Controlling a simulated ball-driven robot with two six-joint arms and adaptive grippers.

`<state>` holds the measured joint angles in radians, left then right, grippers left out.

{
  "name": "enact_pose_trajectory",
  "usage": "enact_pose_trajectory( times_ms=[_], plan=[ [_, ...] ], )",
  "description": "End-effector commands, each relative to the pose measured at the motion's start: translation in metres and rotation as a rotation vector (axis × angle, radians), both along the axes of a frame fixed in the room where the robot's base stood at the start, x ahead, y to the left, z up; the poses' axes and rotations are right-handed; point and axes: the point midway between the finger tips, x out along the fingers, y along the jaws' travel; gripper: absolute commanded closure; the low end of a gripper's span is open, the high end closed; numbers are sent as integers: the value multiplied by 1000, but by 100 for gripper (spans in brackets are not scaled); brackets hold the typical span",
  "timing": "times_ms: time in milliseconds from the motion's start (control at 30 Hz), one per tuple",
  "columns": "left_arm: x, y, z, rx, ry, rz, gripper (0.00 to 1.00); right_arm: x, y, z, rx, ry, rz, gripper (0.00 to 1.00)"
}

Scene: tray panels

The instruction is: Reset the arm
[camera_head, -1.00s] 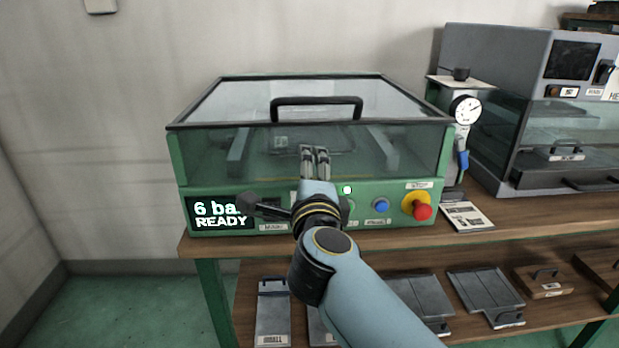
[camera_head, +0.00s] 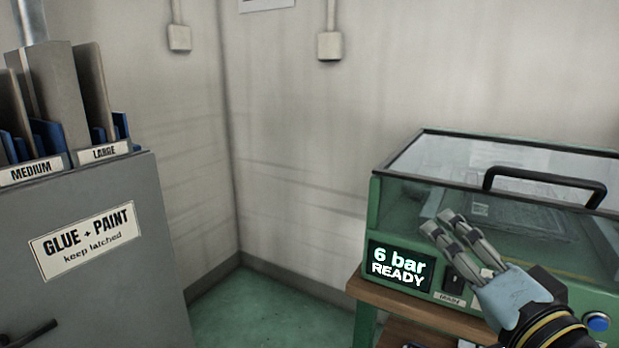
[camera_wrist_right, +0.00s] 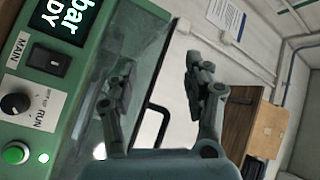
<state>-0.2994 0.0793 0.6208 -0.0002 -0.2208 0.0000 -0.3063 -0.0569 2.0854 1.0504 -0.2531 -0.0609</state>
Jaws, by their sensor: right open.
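My right gripper (camera_head: 441,222) is open and empty in front of the green machine (camera_head: 375,215). Its two fingers point up and left, just in front of the machine's clear front, above the control panel. In the right wrist view the open fingers (camera_wrist_right: 157,80) stand apart with nothing between them. I cannot tell whether they touch the machine. My left gripper is in neither view. The machine's clear lid (camera_head: 450,158) is down, with a black handle (camera_head: 545,180). Its display (camera_head: 398,265) reads "6 bar READY".
A grey cabinet (camera_head: 100,290) labelled "GLUE + PAINT" stands at the left, with panels in "MEDIUM" and "LARGE" slots on top. Green floor (camera_head: 270,310) is free between cabinet and wooden bench (camera_head: 395,305). A blue button (camera_head: 597,321) sits on the machine's front.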

Motion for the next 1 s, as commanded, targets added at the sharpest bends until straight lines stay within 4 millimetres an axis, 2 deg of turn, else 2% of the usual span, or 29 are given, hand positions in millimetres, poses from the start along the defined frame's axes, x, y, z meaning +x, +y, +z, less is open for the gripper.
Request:
enact_pose_trajectory(
  times_ms=[33, 100, 200, 300, 400, 567, 700, 733, 800, 1000],
  plan=[
    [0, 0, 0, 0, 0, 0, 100, -18, 17, -15, -147, 66, 107, 49],
    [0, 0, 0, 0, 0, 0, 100, -46, 31, -43, -352, 186, 240, 49],
    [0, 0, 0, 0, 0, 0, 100, -87, 28, -82, -589, 372, 369, 49],
    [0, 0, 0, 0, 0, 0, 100, -123, 11, -110, -757, 543, 438, 49],
    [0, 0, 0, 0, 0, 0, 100, -155, -12, -128, -884, 697, 473, 49],
    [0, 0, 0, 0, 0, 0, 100, -201, -49, -140, -1029, 918, 491, 49],
    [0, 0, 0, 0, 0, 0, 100, -237, -81, -140, -1121, 1095, 477, 49],
    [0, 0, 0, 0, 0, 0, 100, -244, -87, -140, -1136, 1131, 472, 49],
    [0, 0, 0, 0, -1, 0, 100, -236, -87, -166, -1125, 1133, 480, 49],
    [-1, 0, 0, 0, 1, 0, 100, -229, -92, -230, -1115, 1155, 489, 49]
  ],
)
